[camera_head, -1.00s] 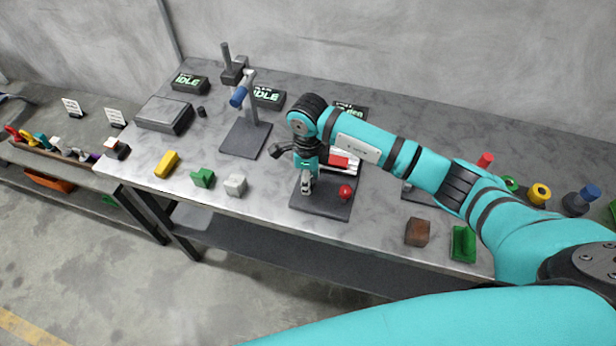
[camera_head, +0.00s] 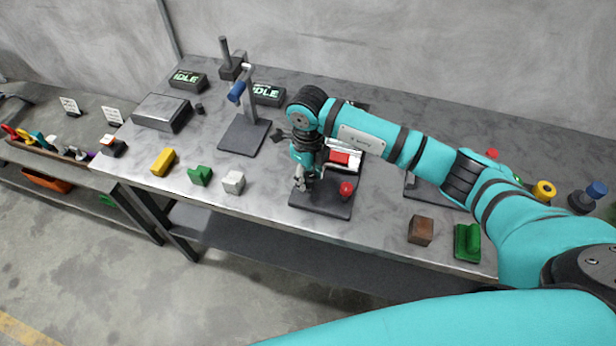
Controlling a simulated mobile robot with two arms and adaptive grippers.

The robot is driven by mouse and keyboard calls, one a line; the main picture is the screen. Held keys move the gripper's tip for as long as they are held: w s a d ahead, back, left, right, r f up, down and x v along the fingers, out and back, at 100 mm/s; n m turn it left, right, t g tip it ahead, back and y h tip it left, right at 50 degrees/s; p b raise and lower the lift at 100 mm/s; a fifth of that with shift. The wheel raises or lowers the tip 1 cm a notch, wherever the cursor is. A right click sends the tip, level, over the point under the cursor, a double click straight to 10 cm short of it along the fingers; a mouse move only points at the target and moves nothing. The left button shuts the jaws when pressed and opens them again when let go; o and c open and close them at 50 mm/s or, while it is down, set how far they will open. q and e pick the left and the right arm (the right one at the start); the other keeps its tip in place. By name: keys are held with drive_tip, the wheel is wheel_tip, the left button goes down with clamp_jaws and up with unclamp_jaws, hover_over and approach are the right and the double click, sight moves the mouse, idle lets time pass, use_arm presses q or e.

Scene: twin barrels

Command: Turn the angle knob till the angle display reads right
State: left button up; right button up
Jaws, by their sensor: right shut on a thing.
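My right gripper (camera_head: 302,184) reaches down at the front left of a fixture with a dark base plate (camera_head: 325,207). It is shut on a small part there, seemingly the angle knob, which the fingers hide. The fixture carries a red block (camera_head: 340,158) on a pale bed behind the gripper, and a red ball (camera_head: 346,189) to the gripper's right. A dark display box behind the fixture is almost wholly covered by my right arm, so I cannot read any angle. My left gripper is not in view.
A clamp stand (camera_head: 245,135) stands left of the fixture, with two displays reading IDLE (camera_head: 187,79) and (camera_head: 267,94) behind. Yellow (camera_head: 163,162), green (camera_head: 200,176) and light grey (camera_head: 233,182) blocks lie along the front edge. A brown block (camera_head: 420,230) lies to the right.

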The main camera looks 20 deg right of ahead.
sight(308, 177)
drive_tip(key=m+b, duration=0.2)
drive_tip(key=m, duration=0.3)
drive_tip(key=shift+w+m, duration=0.1)
drive_tip(key=shift+m, duration=0.2)
drive_tip(key=m+b, duration=0.1)
drive_tip(key=m, duration=0.9)
drive_tip(key=shift+m, duration=0.4)
drive_tip(key=m, duration=0.5)
drive_tip(key=shift+m, duration=0.4)
drive_tip(key=shift+r, duration=0.1)
drive_tip(key=o, duration=1.2)
wheel_tip(308, 177, up, 12)
drive_tip(key=shift+f, duration=0.1)
